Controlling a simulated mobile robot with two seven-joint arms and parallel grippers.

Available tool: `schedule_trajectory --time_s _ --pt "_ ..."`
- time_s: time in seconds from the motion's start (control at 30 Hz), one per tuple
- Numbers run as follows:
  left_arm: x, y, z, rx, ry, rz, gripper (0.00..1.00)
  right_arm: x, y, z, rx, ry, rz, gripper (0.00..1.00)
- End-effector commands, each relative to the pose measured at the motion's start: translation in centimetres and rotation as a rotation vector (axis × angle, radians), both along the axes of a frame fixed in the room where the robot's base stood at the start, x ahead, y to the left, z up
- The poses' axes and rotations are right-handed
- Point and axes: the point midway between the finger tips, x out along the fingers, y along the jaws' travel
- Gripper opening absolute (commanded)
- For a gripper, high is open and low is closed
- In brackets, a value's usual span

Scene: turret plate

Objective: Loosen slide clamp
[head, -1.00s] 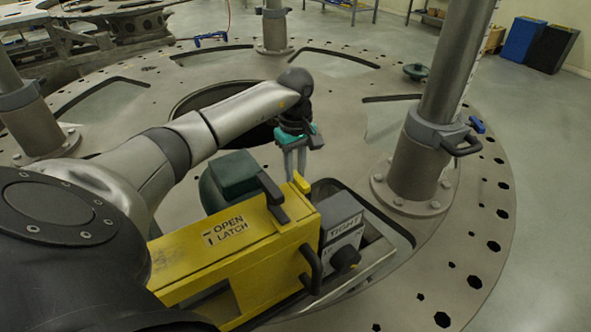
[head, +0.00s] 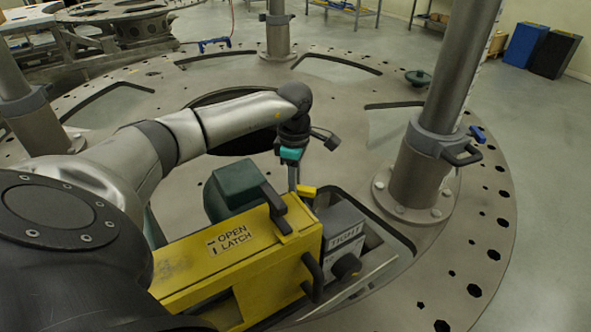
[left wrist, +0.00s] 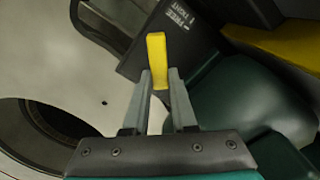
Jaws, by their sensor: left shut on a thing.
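The slide clamp is a dark grey box (head: 340,225) with a TIGHT label facing the head camera and a black knob (head: 346,266) on its front. A yellow lever (head: 306,191) stands out at its top back corner. My left gripper (head: 293,187) reaches down from above and is shut on this lever. In the left wrist view, the lever (left wrist: 157,48) runs between the two grey fingers (left wrist: 160,82). The box's top there (left wrist: 178,45) carries FREE and TIGHT lettering. The lever's lower end is partly hidden between the fingers. My right gripper is not in view.
A yellow housing (head: 215,270) marked OPEN LATCH, with black handles, stands left of the clamp. A dark green rounded body (head: 236,180) is close behind it. A thick post (head: 425,150) with a collar handle rises to the right. The plate behind is mostly clear.

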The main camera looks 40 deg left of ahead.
Motion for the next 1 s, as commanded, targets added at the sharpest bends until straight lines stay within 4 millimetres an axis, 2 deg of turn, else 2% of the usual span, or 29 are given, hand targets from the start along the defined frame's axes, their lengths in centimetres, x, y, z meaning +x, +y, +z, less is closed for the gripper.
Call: schedule_trajectory --time_s 0.6,1.0 --pt "-0.7 -0.6 0.2 0.002 -0.002 0.568 0.00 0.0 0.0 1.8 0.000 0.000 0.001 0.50" --pt "-0.9 -0.9 0.2 0.003 -0.002 0.791 0.00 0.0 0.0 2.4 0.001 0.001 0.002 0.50"
